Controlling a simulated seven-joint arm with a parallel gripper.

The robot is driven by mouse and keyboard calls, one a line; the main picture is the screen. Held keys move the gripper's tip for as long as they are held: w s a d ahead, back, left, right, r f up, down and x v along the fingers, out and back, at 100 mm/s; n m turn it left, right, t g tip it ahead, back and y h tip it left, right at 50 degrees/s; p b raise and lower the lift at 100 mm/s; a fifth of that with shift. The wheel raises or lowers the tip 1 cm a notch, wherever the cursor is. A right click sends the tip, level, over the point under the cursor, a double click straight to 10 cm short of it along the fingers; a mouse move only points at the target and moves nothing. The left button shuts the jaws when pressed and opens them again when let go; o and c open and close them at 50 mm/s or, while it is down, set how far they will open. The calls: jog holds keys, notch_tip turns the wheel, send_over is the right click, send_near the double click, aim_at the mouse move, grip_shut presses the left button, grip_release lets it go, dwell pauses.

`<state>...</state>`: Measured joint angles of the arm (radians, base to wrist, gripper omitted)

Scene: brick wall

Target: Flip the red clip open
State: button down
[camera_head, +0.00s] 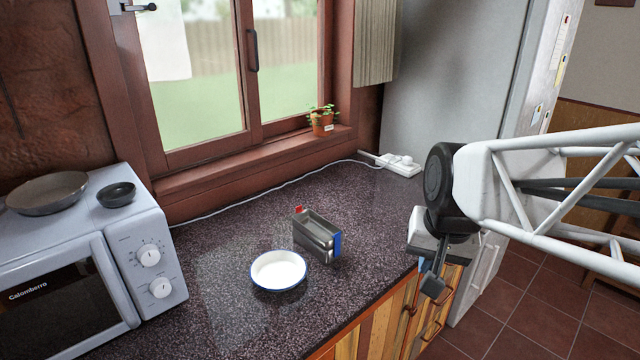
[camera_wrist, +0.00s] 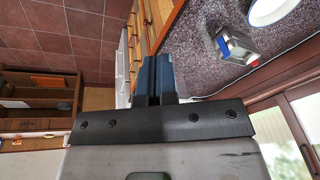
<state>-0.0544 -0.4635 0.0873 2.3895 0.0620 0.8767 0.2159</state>
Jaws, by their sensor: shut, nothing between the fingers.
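A small grey metal box (camera_head: 315,236) stands on the dark speckled counter, with a red clip (camera_head: 298,209) at its far left top corner and a blue part (camera_head: 337,244) at its right end.
A white plate (camera_head: 278,270) lies just left of and in front of the box. A microwave (camera_head: 90,265) with two pans on top stands at the left. A white power strip (camera_head: 400,165) with a cable lies at the back. Counter behind the box is clear.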

jog(key=w+a+m+y, duration=0.15)
jog(key=w+a, duration=0.25)
jog(key=w, duration=0.4)
jog(key=w+a+m, duration=0.2)
jog(key=w+a, duration=0.2)
jog(key=w, duration=0.4)
jog(key=m, duration=0.4)
send_near(301, 212)
jog(key=s+d+r, duration=0.2)
jog(key=s+d, duration=0.1)
jog(key=d, duration=0.1)
jog(key=shift+s+r+y, duration=0.2)
jog(key=shift+s+y, duration=0.15)
jog(key=shift+n, duration=0.25)
jog(key=shift+f, duration=0.1)
jog(key=x, duration=0.9)
jog(key=shift+w, duration=0.1)
jog(key=shift+w+a+f, duration=0.35)
jog(key=shift+w+a, duration=1.1)
jog(key=shift+w, duration=0.05)
